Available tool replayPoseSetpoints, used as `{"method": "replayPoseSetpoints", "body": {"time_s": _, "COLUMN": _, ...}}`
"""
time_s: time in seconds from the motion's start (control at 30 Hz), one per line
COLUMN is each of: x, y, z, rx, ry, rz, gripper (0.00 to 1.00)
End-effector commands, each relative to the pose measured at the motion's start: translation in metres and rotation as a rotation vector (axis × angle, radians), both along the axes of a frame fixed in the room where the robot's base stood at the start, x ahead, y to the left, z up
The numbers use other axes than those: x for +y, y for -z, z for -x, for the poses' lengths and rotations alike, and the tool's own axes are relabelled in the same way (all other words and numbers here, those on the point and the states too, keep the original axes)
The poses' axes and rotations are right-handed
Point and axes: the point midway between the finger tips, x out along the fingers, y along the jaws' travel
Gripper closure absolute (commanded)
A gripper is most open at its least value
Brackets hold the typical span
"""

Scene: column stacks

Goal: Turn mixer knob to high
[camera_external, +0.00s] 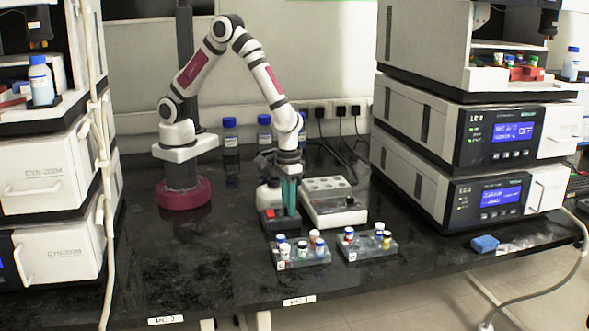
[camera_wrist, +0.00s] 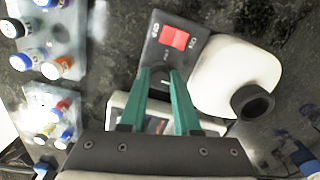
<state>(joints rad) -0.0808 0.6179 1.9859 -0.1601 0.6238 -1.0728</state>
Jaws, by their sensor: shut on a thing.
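The mixer has a white rounded body (camera_wrist: 232,70) with a black round cup (camera_wrist: 252,103) on it and a dark front panel (camera_wrist: 155,50). A red rocker switch (camera_wrist: 174,37) sits on the panel. In the external view the mixer's white body (camera_external: 268,198) stands on the black bench, partly behind my gripper. My gripper (camera_wrist: 162,72) reaches down to the panel with its teal fingers close together, shut on the mixer knob (camera_wrist: 165,79). The knob is dark with a light mark and mostly hidden between the fingertips. My gripper (camera_external: 288,212) hides the knob in the external view.
Two vial racks (camera_external: 312,263) (camera_external: 353,252) with several capped vials stand in front of the mixer. A white device with round wells (camera_external: 335,211) is close on the right. Blue-capped bottles (camera_external: 230,133) stand behind. Instrument stacks flank the bench; its front left is clear.

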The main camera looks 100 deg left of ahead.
Motion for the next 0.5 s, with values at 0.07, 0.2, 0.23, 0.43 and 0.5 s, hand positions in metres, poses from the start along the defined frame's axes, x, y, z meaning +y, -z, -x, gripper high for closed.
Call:
{"method": "replayPoseSetpoints", "body": {"time_s": 0.07, "x": 0.0000, "y": -0.0004, "z": -0.0002, "rx": 0.000, "ry": 0.038, "rz": 0.000, "gripper": 1.00}}
{"method": "replayPoseSetpoints", "body": {"time_s": 0.2, "x": 0.0000, "y": -0.0005, "z": -0.0002, "rx": 0.000, "ry": 0.141, "rz": 0.000, "gripper": 1.00}}
{"method": "replayPoseSetpoints", "body": {"time_s": 0.23, "x": 0.0000, "y": -0.0005, "z": -0.0002, "rx": 0.000, "ry": 0.167, "rz": 0.000, "gripper": 1.00}}
{"method": "replayPoseSetpoints", "body": {"time_s": 0.43, "x": 0.0000, "y": -0.0005, "z": -0.0002, "rx": -0.001, "ry": 0.356, "rz": -0.001, "gripper": 1.00}}
{"method": "replayPoseSetpoints", "body": {"time_s": 0.5, "x": 0.0001, "y": -0.0006, "z": -0.0003, "rx": -0.001, "ry": 0.423, "rz": -0.001, "gripper": 1.00}}
